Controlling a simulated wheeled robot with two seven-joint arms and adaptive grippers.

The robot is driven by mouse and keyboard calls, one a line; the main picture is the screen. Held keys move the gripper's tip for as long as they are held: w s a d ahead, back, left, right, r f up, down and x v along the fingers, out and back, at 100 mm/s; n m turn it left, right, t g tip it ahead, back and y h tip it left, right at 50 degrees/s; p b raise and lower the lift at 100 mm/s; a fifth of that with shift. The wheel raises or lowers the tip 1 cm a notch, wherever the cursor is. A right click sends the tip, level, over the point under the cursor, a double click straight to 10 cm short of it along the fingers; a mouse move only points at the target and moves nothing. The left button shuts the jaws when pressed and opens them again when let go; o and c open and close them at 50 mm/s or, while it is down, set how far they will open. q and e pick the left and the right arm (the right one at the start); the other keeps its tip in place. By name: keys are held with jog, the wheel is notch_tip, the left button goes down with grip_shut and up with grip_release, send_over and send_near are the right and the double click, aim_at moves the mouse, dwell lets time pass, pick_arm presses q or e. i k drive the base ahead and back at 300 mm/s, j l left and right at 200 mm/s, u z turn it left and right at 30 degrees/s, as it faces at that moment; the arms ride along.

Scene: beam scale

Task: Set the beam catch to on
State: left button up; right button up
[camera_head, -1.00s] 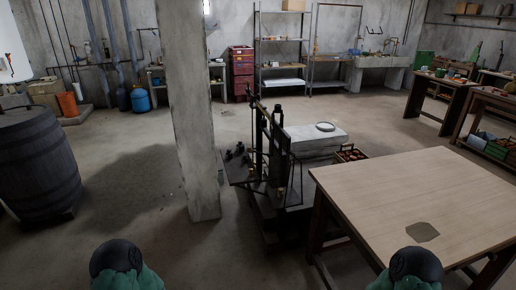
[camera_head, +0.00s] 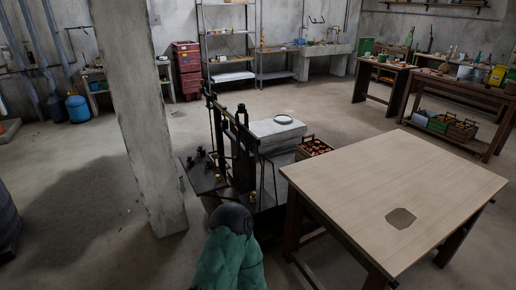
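The dark beam scale (camera_head: 246,148) stands upright on the floor in the middle, left of the wooden table. Its upright frame and beam show, but the beam catch is too small and dark to make out, so its setting cannot be read. Several small dark weights (camera_head: 202,153) sit on a dark shelf at the scale's left side. A pale block (camera_head: 268,137) with a round plate (camera_head: 284,119) on top is just behind the scale. A green and black arm link of mine covers the foot of the scale at the bottom. Neither gripper is in view.
The wooden table (camera_head: 420,180) with a dark patch (camera_head: 400,218) stands close on the right. A concrete pillar (camera_head: 146,130) is close on the left. A crate of round things (camera_head: 313,147) stands behind the table's left corner. Open floor (camera_head: 85,210) lies left of the pillar.

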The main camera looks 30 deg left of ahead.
aim_at(214, 156)
jog(key=i+j+z, duration=0.1)
jog(key=j+z, duration=0.15)
jog(key=j, duration=0.45)
jog(key=j+z, duration=0.25)
jog(key=j, duration=0.5)
jog(key=j+z, duration=0.25)
jog(key=j, duration=0.45)
jog(key=k+j+z, duration=0.25)
jog(key=j, duration=0.45)
jog(key=i+j, duration=0.05)
